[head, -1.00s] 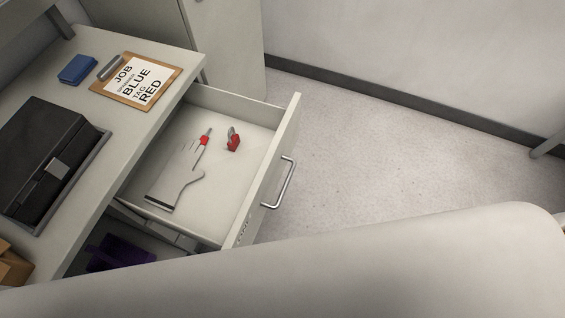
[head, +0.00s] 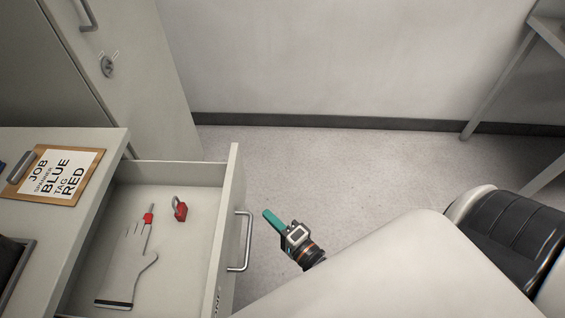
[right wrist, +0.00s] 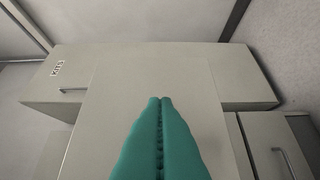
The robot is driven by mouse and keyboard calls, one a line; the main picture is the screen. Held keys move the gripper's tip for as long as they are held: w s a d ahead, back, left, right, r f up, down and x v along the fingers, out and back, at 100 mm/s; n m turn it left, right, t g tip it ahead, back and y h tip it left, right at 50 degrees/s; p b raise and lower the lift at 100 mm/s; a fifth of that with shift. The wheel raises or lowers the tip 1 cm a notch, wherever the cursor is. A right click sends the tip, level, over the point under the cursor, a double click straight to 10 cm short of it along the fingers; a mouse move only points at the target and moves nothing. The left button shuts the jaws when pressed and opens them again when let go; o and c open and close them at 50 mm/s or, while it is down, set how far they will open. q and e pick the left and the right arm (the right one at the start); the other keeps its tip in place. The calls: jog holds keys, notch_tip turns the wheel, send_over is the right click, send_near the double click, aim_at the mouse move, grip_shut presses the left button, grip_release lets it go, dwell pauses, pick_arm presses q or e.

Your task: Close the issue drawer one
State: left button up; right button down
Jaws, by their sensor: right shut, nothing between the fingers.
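The open drawer (head: 231,190) is pulled out from the bench at the lower left of the head view. Its pale front has a metal bar handle (head: 246,240) facing right. A pale glove (head: 128,275), a small red-marked item (head: 148,218) and a red padlock (head: 180,208) lie inside. My right gripper (head: 268,215) has teal fingers pressed together and empty. In the head view it appears right of the handle, with a gap between them. The teal fingers fill the lower middle of the right wrist view (right wrist: 160,100). My left gripper is not in view.
A clipboard (head: 30,200) reading JOB, BLUE, TAG, RED lies on the bench top. A tall cabinet (head: 150,80) stands behind the drawer. Clear floor (head: 330,170) lies to the right. The right wrist view shows pale furniture fronts and a labelled front with a handle (right wrist: 73,90).

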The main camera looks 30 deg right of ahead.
aim_at(239, 201)
jog(key=w+a, duration=0.2)
jog(key=w, duration=0.1)
jog(key=w+a, duration=0.1)
jog(key=shift+w, duration=0.3)
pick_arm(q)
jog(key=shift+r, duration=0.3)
pick_arm(e)
jog(key=shift+w+a, duration=0.25)
jog(key=shift+a, duration=0.2)
jog(key=shift+w, duration=0.1)
